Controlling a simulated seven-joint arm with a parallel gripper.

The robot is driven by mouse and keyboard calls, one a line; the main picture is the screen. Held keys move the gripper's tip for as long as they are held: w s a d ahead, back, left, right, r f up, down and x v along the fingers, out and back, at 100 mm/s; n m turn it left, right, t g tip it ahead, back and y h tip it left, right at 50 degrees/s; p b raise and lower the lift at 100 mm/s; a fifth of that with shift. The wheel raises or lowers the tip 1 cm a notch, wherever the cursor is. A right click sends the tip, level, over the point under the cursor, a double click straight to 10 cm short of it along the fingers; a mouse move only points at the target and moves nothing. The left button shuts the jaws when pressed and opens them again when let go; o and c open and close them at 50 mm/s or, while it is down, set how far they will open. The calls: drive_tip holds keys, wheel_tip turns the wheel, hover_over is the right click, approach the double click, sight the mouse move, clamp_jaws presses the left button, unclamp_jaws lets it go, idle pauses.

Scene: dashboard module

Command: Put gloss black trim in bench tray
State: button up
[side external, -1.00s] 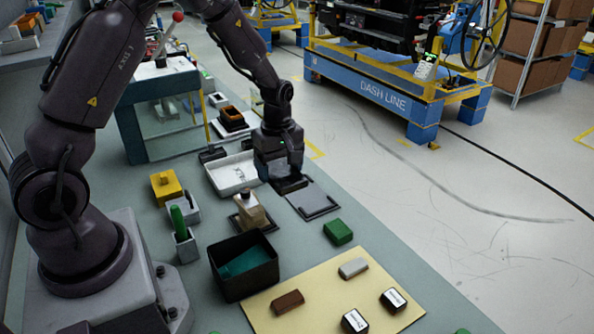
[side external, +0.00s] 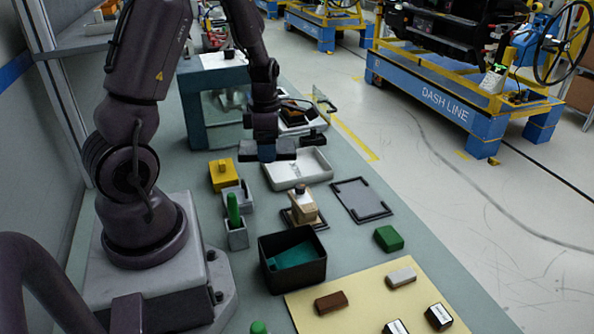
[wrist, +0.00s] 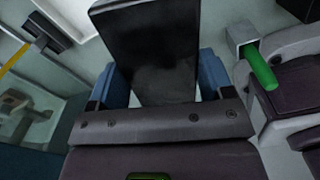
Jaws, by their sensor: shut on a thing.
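The gloss black trim (wrist: 150,45) is a flat dark slab filling the upper middle of the wrist view. My gripper (wrist: 162,82) is shut on it, with a blue finger at each side. In the side view, my gripper (side external: 267,152) hangs above the left far end of the white bench tray (side external: 314,178), and the dark trim (side external: 285,146) shows beside the fingers. The trim appears raised above the tray; the exact gap is hard to tell. Part of the tray is hidden behind my gripper and the trim.
A grey pad with black corners (side external: 360,199) lies bare right of the tray. A beige-topped block (side external: 303,205), a yellow block (side external: 223,175), a holder with a green handle (side external: 235,233) and a black bin (side external: 292,260) stand nearer. A blue-framed box (side external: 216,105) stands behind.

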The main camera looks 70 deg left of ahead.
drive_tip(key=n, duration=0.2)
drive_tip(key=shift+n, duration=0.3)
drive_tip(key=shift+a, duration=0.1)
drive_tip(key=w+a+f, duration=0.4)
drive_tip(key=w+a, duration=0.2)
hover_over(296, 170)
drive_tip(key=shift+n, duration=0.3)
drive_tip(key=f, duration=0.5)
drive_tip(key=shift+s+d+f, duration=0.15)
drive_tip(key=shift+d+f, duration=0.05)
drive_tip(key=shift+w+a+f, duration=0.15)
drive_tip(key=shift+w+f, duration=0.05)
drive_tip(key=shift+f, duration=1.6)
drive_tip(key=shift+f, duration=0.15)
drive_tip(key=o, duration=1.1)
